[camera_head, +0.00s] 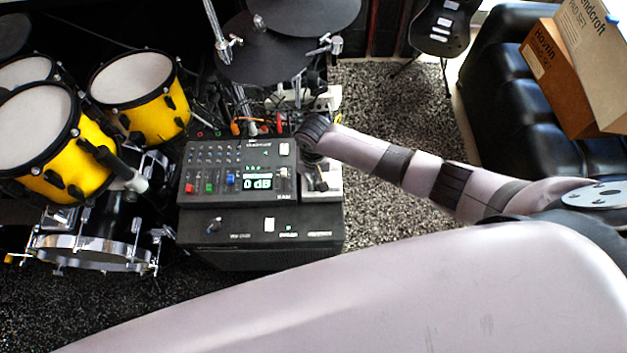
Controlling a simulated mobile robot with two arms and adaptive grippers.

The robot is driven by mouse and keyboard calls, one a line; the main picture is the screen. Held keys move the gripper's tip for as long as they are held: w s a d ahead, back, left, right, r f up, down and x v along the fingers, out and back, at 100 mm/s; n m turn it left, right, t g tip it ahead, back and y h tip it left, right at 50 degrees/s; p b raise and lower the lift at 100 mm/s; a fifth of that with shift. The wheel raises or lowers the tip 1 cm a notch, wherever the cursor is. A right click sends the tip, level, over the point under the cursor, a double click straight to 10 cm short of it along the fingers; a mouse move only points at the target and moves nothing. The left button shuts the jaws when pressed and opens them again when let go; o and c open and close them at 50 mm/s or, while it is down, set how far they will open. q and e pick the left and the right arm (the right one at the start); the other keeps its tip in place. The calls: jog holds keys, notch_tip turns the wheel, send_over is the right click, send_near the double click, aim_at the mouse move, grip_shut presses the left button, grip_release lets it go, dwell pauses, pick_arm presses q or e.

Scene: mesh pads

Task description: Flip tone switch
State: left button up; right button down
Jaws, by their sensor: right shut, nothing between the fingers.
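A black mixer unit (225,157) with knobs, coloured buttons and a display reading "0 dB" sits on a black box (252,244). On the lower panel of the box are a small metallic toggle or knob (214,226), a white rectangular switch (269,225) and a small green light (289,228). The labels are too small to read, so I cannot tell which control is the tone switch. My right gripper (318,183) points down at the right edge of the mixer, shut and empty. I cannot tell whether it touches anything. My left gripper is not in view.
Yellow drums (152,107) stand at the left, with black drum pads (262,55) behind the mixer. A black guitar (439,25) stands at the back. A black couch (505,90) with cardboard boxes (563,84) is at the right. Speckled carpet (385,110) is partly clear.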

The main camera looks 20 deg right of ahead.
jog(key=shift+f+b, duration=0.7)
jog(key=shift+f, duration=0.55)
dwell(1.0)
jog(key=shift+s+r, duration=0.1)
notch_tip(320, 180, up, 7)
jog(key=p, duration=0.8)
dwell(0.4)
